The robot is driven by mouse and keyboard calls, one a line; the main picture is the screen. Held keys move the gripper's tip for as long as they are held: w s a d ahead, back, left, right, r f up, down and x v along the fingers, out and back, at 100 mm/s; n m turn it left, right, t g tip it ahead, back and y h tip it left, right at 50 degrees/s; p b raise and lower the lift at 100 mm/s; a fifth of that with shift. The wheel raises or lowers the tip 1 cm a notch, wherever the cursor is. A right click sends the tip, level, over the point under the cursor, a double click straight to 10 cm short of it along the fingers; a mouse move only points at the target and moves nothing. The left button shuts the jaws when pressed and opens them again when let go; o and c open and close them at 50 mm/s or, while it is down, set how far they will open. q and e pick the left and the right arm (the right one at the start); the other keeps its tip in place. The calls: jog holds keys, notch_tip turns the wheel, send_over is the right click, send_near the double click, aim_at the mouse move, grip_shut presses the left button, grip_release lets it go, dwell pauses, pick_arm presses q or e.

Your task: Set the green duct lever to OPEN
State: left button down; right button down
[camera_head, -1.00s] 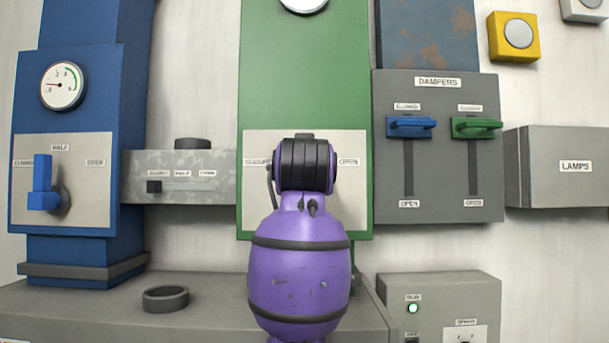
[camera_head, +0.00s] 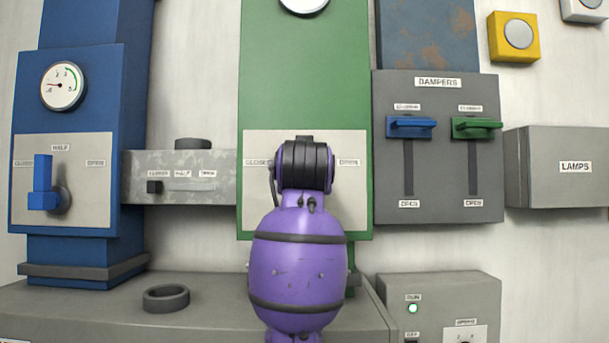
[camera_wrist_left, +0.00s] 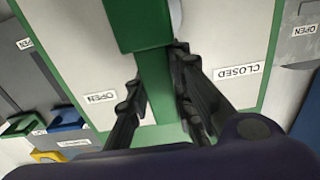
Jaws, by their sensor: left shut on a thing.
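The green duct (camera_head: 300,70) stands in the middle of the head view, with a pale lever plate (camera_head: 345,195) marked CLOSED at left and OPEN at right. My purple left arm covers the green lever and my left gripper there. In the left wrist view the green lever (camera_wrist_left: 157,95) lies between the fingers of my left gripper (camera_wrist_left: 158,75), which is shut on it. The OPEN label (camera_wrist_left: 99,97) is left of the fingers and the CLOSED label (camera_wrist_left: 238,71) right of them. The lever stands between the two labels; its exact setting is unclear. My right gripper is not in view.
A blue duct with a blue lever (camera_head: 43,185) is at left, beside a grey slider box (camera_head: 180,177). The DAMPERS panel (camera_head: 437,150) with blue and green handles is close at right. A dark ring (camera_head: 166,298) lies on the grey ledge (camera_head: 70,310).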

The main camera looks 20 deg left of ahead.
pick_arm(q)
jog(key=shift+w+d+f+m, duration=0.25)
jog(key=shift+d+m, duration=0.5)
jog(key=shift+m, duration=0.75)
jog(key=shift+w+d+f+m, duration=0.3)
jog(key=shift+d+m, duration=0.4)
jog(key=shift+m, duration=0.8)
jog(key=shift+w+d+f+m, duration=0.1)
jog(key=shift+d+f+m, duration=0.25)
jog(key=shift+d+m, duration=0.8)
jog(key=shift+a+m, duration=0.35)
jog(key=shift+m, duration=0.1)
jog(key=c, duration=1.5)
grip_release()
jog(key=v, duration=1.2)
jog(key=shift+s, duration=0.1)
